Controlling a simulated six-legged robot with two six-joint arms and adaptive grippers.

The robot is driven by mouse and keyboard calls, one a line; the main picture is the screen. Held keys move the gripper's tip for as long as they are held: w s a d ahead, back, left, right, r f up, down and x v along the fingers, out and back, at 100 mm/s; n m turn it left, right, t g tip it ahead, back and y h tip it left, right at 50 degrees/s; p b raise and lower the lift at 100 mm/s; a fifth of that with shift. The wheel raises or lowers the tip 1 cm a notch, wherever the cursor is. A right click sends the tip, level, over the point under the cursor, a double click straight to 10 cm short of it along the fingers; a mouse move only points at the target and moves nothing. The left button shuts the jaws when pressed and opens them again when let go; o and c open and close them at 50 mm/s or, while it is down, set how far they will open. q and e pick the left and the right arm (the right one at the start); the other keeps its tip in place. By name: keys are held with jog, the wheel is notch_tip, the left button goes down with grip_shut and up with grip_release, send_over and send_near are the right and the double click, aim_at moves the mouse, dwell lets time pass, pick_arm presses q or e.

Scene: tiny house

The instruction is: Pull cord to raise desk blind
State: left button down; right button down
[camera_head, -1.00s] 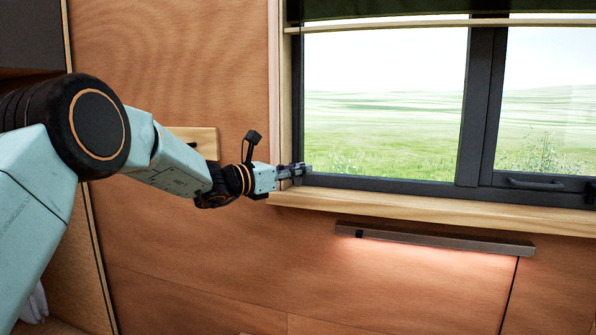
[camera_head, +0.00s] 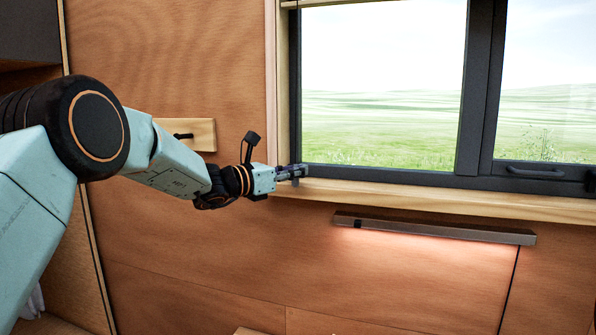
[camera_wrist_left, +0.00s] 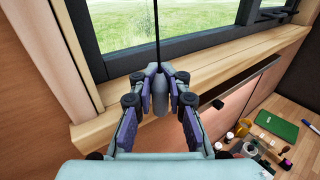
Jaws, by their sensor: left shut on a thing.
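The blind's pale bottom rail (camera_head: 308,3) shows only as a sliver at the top edge of the head view; the rest of the blind is out of frame. The pull cord is a thin dark line (camera_wrist_left: 156,30) running up in front of the window in the left wrist view. A grey, rounded pull (camera_wrist_left: 159,95) hangs at its lower end. My left gripper (camera_head: 296,172) is at the window's lower left corner, just above the sill. In the left wrist view its fingers (camera_wrist_left: 158,76) are shut on the cord pull. My right gripper is out of view.
The window (camera_head: 380,90) has a dark frame and a wooden sill (camera_head: 440,197). A slim lit lamp bar (camera_head: 435,229) is below the sill. A wooden block with a dark hook (camera_head: 200,128) is on the wall behind my arm. The desk holds a green book (camera_wrist_left: 275,124) and several small items.

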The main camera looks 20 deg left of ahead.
pick_arm(q)
notch_tip(320, 180, down, 3)
jog(key=shift+a+r+b, duration=0.1)
jog(key=shift+r+b, duration=0.1)
jog(key=shift+b, duration=0.5)
jog(key=shift+r, duration=0.2)
jog(key=c, duration=1.8)
grip_release()
jog(key=o, duration=0.5)
jog(key=shift+s+a+r, duration=0.2)
jog(key=shift+s+a, duration=0.05)
jog(key=shift+s, duration=0.15)
jog(key=shift+c, duration=0.2)
jog(key=shift+w+d+f, duration=0.2)
jog(key=shift+w+d, duration=0.05)
jog(key=shift+w, duration=0.1)
jog(key=v, duration=1.2)
jog(key=shift+s+r, duration=0.1)
jog(key=shift+s, duration=0.05)
jog(key=shift+o, duration=0.2)
jog(key=shift+d, duration=0.1)
